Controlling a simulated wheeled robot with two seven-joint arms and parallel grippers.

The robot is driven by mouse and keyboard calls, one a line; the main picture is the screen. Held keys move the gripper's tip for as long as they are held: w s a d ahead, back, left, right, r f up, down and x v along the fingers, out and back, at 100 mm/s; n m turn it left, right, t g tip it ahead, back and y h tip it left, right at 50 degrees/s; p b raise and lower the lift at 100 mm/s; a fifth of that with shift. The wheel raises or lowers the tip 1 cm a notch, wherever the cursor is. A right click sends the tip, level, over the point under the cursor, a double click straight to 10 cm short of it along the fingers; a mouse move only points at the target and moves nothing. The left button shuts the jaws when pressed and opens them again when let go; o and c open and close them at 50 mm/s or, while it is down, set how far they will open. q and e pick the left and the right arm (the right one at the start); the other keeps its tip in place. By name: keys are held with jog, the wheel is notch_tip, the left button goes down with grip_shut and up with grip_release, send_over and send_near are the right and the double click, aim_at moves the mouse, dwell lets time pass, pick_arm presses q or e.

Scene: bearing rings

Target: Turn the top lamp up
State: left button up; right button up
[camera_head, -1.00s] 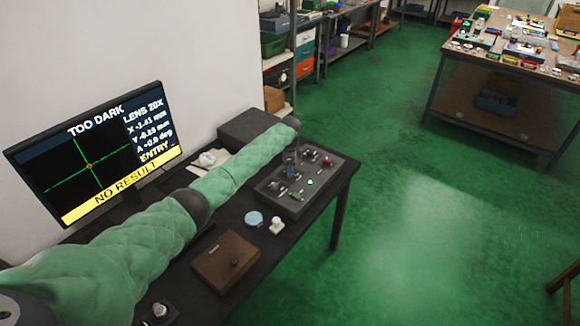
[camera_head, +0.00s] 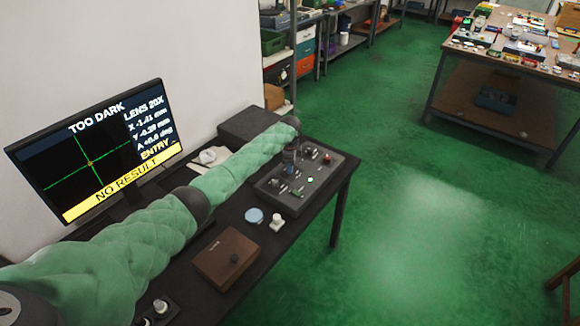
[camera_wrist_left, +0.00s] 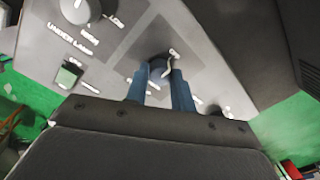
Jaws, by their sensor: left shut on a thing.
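A dark sloped control panel (camera_head: 298,203) with several knobs and buttons lies at the far end of the bench. My left gripper (camera_head: 290,156) is over its back part, with the arm stretched along the bench. In the left wrist view, my blue fingers (camera_wrist_left: 160,92) are shut on a small dark knob (camera_wrist_left: 157,68) on a darker square of the panel; its label is mostly hidden. A larger grey knob (camera_wrist_left: 78,9) marked "UNDER LAMP" is beside it, with a green square button (camera_wrist_left: 69,73) nearby. The monitor (camera_head: 92,160) reads "TOO DARK" and "NO RESULT". My right gripper is out of view.
A dark block (camera_head: 243,126) stands behind my arm.

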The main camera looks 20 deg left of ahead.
pick_arm(q)
jog(key=shift+m+b, duration=0.5)
jog(key=shift+m, duration=0.8)
jog(key=m+b, duration=0.4)
jog(key=m, duration=0.3)
jog(key=shift+w, duration=0.1)
jog(key=m+b, duration=0.2)
jog(key=m, duration=0.2)
jog(key=shift+a, duration=0.1)
jog(key=m+b, duration=0.3)
jog(key=m, duration=0.3)
jog(key=shift+r, duration=0.15)
jog(key=shift+m, duration=0.6)
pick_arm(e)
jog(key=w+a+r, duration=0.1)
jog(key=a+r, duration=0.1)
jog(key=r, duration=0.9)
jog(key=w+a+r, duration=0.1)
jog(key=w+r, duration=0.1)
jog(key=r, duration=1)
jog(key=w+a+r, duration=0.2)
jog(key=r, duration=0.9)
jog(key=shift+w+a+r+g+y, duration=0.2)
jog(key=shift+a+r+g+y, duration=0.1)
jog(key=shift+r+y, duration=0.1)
